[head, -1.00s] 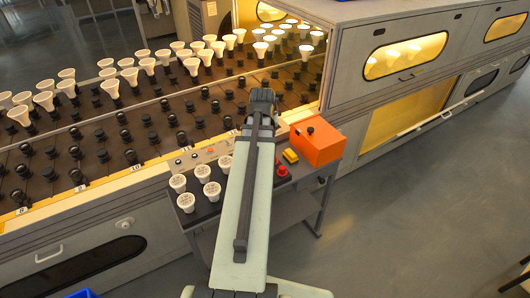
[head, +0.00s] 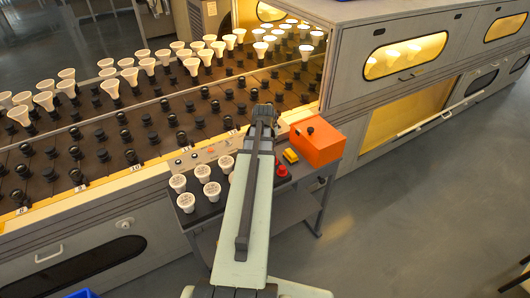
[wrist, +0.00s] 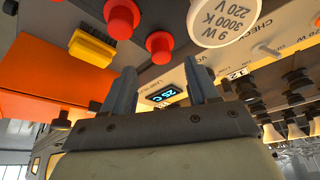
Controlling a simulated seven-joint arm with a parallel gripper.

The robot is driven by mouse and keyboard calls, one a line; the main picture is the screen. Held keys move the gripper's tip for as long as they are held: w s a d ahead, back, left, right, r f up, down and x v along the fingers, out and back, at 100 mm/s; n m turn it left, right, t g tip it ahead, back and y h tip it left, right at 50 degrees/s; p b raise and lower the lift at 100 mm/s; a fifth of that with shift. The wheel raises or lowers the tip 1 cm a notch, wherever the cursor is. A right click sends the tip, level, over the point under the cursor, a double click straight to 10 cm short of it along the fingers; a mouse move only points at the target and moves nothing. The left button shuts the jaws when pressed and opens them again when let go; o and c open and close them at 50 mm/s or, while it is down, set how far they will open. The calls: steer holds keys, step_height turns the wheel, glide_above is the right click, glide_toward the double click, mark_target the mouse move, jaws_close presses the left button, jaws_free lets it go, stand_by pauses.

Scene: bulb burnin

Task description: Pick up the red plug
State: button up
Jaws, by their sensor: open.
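Two red plugs show in the wrist view, one near the top edge (wrist: 122,18) and one lower, closer to my fingers (wrist: 159,45). In the head view a red plug (head: 281,171) sits on the small side table, just right of my arm. My gripper (wrist: 163,82) is open, with nothing between its two fingers. The nearer plug lies just beyond the fingertips, near the gap between them, and is apart from them. In the head view my own arm hides the fingers.
An orange box (head: 317,143) with a black knob and a yellow piece (head: 290,156) stand close to the plugs. Several white bulbs (head: 210,191) stand left of my arm. A control panel with a small display (wrist: 164,95) and the socket rack (head: 120,155) lie beyond.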

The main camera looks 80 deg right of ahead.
steer(key=shift+d+x, duration=0.1)
steer(key=shift+x, duration=1.2)
steer(key=shift+d+x, duration=0.15)
steer(key=shift+x, duration=1.15)
steer(key=shift+w+r, duration=0.1)
jaws_close()
steer(key=shift+r, duration=0.1)
